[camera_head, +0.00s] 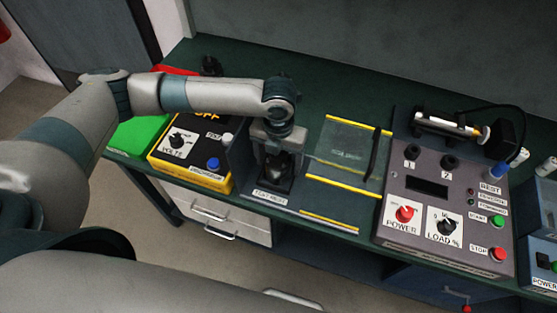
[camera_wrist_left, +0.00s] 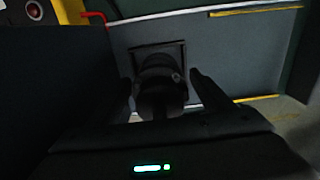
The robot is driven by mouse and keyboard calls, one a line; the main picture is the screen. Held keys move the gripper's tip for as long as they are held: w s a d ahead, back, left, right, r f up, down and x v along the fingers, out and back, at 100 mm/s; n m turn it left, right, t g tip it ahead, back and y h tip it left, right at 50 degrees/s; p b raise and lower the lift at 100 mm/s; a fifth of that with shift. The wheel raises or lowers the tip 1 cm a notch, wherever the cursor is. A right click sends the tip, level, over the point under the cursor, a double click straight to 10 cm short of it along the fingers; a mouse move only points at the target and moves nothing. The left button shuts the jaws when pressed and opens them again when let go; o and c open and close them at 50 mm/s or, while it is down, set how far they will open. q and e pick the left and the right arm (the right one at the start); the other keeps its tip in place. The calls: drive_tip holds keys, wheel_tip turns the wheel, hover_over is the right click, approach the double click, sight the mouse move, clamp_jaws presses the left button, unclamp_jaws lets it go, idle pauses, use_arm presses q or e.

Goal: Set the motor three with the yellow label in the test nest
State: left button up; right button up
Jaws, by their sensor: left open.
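The test nest (camera_head: 268,197) is a dark plate with a white "TEST NEST" label at the bench's front edge, left of the yellow-marked bay. A dark rounded motor (camera_head: 277,184) stands in it, below my left gripper (camera_head: 278,165). In the left wrist view, the motor (camera_wrist_left: 158,72) sits within a square frame on the nest plate (camera_wrist_left: 222,60). The fingers of my left gripper (camera_wrist_left: 166,92) are open, one on each side of it. I cannot tell whether they touch it. No yellow label shows on the motor. My right gripper is out of view.
A yellow-and-black volts box (camera_head: 188,158) stands left of the nest, with a green bin (camera_head: 140,133) beyond it. A clear area with yellow strips (camera_head: 345,186) lies right of the nest. A grey power and load tester (camera_head: 440,215) stands further right.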

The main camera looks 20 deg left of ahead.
use_arm(q)
drive_tip(key=shift+r, duration=0.15)
wheel_tip(320, 180, up, 12)
drive_tip(key=shift+f+b, duration=0.1)
drive_tip(key=shift+b, duration=1.15)
idle(0.7)
